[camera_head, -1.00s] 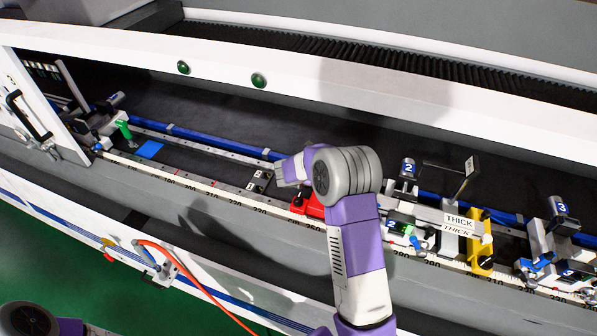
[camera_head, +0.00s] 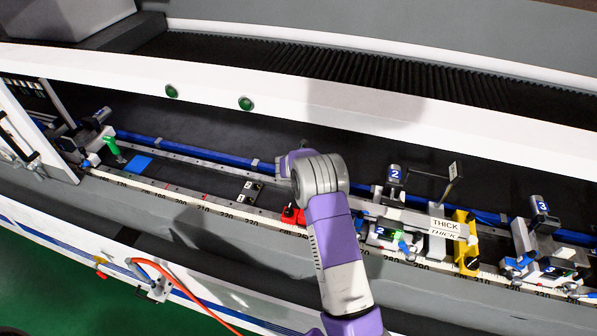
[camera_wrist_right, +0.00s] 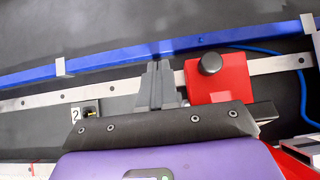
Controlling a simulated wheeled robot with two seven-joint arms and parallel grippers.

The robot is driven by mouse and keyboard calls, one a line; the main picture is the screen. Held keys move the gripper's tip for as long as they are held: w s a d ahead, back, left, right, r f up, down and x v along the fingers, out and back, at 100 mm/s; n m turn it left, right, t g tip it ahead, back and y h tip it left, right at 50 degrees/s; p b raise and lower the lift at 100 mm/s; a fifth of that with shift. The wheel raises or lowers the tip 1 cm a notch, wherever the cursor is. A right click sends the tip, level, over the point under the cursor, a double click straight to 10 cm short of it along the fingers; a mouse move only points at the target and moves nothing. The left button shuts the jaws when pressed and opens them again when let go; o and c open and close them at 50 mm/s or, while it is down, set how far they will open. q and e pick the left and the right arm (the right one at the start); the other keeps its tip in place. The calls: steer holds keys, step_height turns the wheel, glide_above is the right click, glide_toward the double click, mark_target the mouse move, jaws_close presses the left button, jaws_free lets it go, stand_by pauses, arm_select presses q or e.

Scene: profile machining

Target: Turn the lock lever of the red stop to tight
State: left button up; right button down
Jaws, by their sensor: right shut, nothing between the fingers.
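The red stop (camera_head: 293,214) sits on the scale rail in the head view, partly hidden by my right arm. In the right wrist view, a red block (camera_wrist_right: 232,88) with a round black knob (camera_wrist_right: 211,62) shows just right of my fingers. Another red part (camera_wrist_right: 298,150) shows at the lower right, behind my gripper body. I cannot make out the lock lever or its setting. My right gripper (camera_wrist_right: 156,86) is shut and empty, apart from the red block in the picture. It shows only in part in the head view (camera_head: 283,166). My left gripper is out of view.
A yellow stop (camera_head: 467,243) with a THICK sign (camera_head: 445,225) and several numbered clamps stand to the right. A blue rail (camera_wrist_right: 110,68) runs behind. The rail between pad and red stop is mostly clear.

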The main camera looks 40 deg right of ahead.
steer(key=shift+w+d+f, duration=0.2)
steer(key=shift+d, duration=0.05)
stand_by(0.3)
stand_by(1.6)
steer(key=v, duration=0.6)
steer(key=shift+r+b, duration=0.15)
steer(key=shift+b, duration=0.25)
steer(key=c, duration=1.7)
jaws_free()
steer(key=shift+s+a+r, duration=0.2)
steer(key=shift+a+r, duration=0.05)
steer(key=shift+a, duration=0.05)
steer(key=shift+o, duration=1)
steer(key=shift+r, duration=0.1)
steer(key=o, duration=0.4)
steer(key=shift+a, duration=0.1)
steer(key=shift+p+x, duration=0.5)
steer(key=shift+x, duration=3.25)
